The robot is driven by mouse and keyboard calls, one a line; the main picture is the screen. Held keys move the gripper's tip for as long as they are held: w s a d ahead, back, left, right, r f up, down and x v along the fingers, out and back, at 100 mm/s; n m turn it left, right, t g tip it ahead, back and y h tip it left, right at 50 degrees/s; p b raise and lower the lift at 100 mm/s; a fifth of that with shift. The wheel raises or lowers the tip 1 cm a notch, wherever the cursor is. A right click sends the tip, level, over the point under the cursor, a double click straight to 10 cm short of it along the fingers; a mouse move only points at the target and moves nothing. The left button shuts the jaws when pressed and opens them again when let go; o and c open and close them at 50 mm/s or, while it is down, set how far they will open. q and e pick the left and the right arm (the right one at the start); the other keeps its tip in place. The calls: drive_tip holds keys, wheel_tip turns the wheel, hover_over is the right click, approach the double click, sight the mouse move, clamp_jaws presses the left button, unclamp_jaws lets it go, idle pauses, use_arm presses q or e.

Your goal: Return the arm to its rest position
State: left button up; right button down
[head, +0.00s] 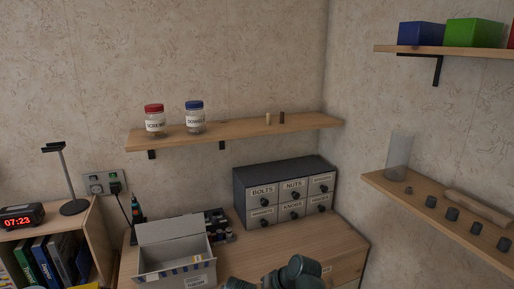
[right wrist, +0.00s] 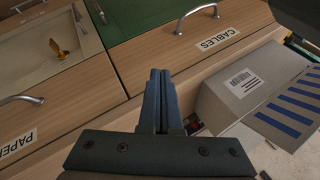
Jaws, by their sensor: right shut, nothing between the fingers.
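My right gripper (right wrist: 158,78) shows in the right wrist view with its two dark fingers pressed together and nothing between them. It is above wooden drawer fronts, one with a label reading CABLES (right wrist: 219,40). A grey box with a barcode label (right wrist: 243,82) and blue stripes lies to its right in that view. In the head view, part of my arm (head: 298,272) shows at the bottom edge, in front of the wooden cabinet. My left gripper is not in either view.
An open grey box (head: 174,244) and a labelled drawer unit (head: 241,190) stand on the cabinet top (head: 285,240). A wall shelf (head: 235,132) holds a red-lidded jar (head: 155,121), a blue-lidded jar (head: 195,118) and two small pegs. Right-hand shelves (head: 440,212) jut from the wall.

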drive_tip(key=s+d+n+g+h+p, duration=0.1)
drive_tip(key=s+d+h, duration=0.1)
drive_tip(key=s+h, duration=0.2)
drive_tip(key=s+d+n+g+h+p, duration=0.1)
drive_tip(key=s+d+n+g+h, duration=0.1)
drive_tip(key=s, duration=0.7)
drive_tip(key=shift+d+f+n+g+h+p, duration=0.15)
drive_tip(key=shift+d+n+g+h+p, duration=0.2)
drive_tip(key=shift+d+h, duration=0.5)
drive_tip(key=shift+s, duration=0.1)
